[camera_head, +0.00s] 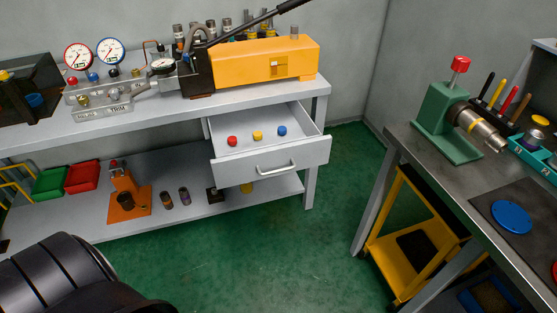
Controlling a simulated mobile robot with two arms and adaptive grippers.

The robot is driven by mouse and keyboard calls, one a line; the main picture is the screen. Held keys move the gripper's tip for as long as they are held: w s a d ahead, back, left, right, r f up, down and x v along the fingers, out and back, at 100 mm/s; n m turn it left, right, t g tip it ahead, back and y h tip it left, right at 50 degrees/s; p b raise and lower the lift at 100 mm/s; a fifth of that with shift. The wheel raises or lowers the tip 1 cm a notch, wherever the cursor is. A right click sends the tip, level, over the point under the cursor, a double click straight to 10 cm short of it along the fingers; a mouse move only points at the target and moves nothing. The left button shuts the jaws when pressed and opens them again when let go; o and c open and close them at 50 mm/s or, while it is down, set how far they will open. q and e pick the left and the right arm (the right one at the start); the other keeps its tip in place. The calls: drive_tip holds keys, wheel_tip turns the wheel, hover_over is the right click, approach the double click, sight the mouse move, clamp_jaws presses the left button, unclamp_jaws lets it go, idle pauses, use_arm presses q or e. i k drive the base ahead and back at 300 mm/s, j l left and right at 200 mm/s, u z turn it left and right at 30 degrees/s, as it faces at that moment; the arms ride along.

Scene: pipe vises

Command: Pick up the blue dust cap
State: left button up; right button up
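The blue dust cap (282,131) sits in the open white drawer (272,165) under the long bench. It is small and round, at the right end of a row with a yellow cap (257,136) and a red cap (232,141). A dark rounded part at the lower left looks like part of my own body. Neither of my grippers shows in the head view.
The white bench (160,119) carries a yellow pump unit (265,62) and a gauge manifold (117,97). A grey table (420,160) at the right holds a green vise (447,120) and a blue disc (511,217). Green floor (250,250) before the drawer is clear.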

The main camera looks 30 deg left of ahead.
sight(282, 130)
drive_tip(key=i+j+u, duration=0.15)
drive_tip(key=i+u, duration=0.15)
drive_tip(key=i, duration=0.35)
drive_tip(key=i+u, duration=0.3)
drive_tip(key=i, duration=0.35)
